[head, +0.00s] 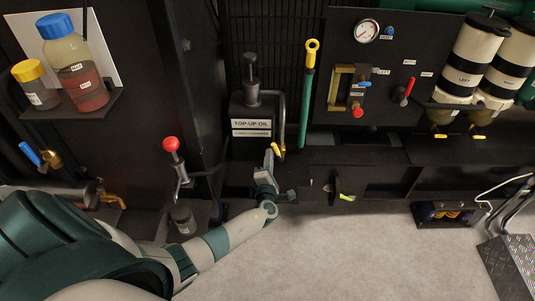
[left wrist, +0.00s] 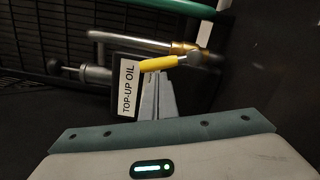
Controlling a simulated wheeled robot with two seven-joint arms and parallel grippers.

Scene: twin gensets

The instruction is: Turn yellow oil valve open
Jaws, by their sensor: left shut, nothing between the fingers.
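The yellow oil valve lever (head: 278,150) is at the front right of the dark tank labelled TOP-UP OIL (head: 237,114), below a grey pipe. In the left wrist view the lever (left wrist: 158,63) lies nearly level, slightly tilted, and joins a brass fitting (left wrist: 183,48) on the pipe. My left gripper (head: 268,160) is shut and empty, with its fingertips (left wrist: 157,80) just beside the lever. I cannot tell whether they touch it. The TOP-UP OIL label (left wrist: 128,88) stands left of the fingers in the wrist view. My right gripper is not in view.
A green tube with a yellow ring handle (head: 311,52) rises right of the tank. A red-knobbed lever (head: 171,145) stands to the left. The grey floor (head: 330,250) in front is clear.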

